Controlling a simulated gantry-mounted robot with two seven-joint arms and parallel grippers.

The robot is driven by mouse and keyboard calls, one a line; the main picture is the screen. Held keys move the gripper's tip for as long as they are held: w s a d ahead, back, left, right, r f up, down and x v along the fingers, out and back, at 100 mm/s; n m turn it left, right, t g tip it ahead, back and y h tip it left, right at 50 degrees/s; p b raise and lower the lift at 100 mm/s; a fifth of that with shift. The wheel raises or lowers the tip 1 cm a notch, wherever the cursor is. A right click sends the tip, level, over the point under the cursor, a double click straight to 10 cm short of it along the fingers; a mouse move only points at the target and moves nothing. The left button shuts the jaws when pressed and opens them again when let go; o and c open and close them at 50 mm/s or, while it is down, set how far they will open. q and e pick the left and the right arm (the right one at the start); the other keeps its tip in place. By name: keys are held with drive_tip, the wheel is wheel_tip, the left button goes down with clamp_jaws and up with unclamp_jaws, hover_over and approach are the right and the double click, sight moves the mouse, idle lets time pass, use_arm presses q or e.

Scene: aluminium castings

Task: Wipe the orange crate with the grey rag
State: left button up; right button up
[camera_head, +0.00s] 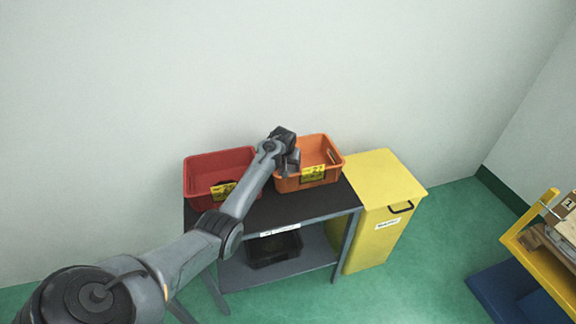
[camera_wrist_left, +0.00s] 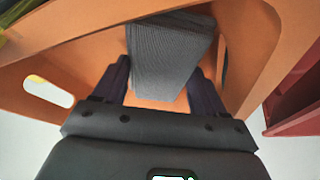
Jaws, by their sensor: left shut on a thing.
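The orange crate (camera_head: 327,170) stands on the right part of the black table top, with a yellow label on its front. My left gripper (camera_head: 291,160) is at the crate's left side, partly over its opening. In the left wrist view the gripper (camera_wrist_left: 160,80) is shut on the grey rag (camera_wrist_left: 168,58), which sits between its two dark fingers. The rag is inside the crate (camera_wrist_left: 258,50) in that view; whether it touches the crate floor I cannot tell. The rag is hidden behind the gripper in the head view. My right gripper is not in view.
A red crate (camera_head: 207,166) stands to the left on the same table (camera_head: 265,211); its edge also shows in the left wrist view (camera_wrist_left: 296,100). A black tray (camera_head: 274,250) lies on the lower shelf. A yellow bin (camera_head: 379,225) stands right of the table. A yellow cart (camera_head: 535,255) is at far right.

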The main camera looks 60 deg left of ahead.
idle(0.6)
use_arm(q)
drive_tip(key=shift+f, duration=0.3)
drive_tip(key=shift+w, duration=0.1)
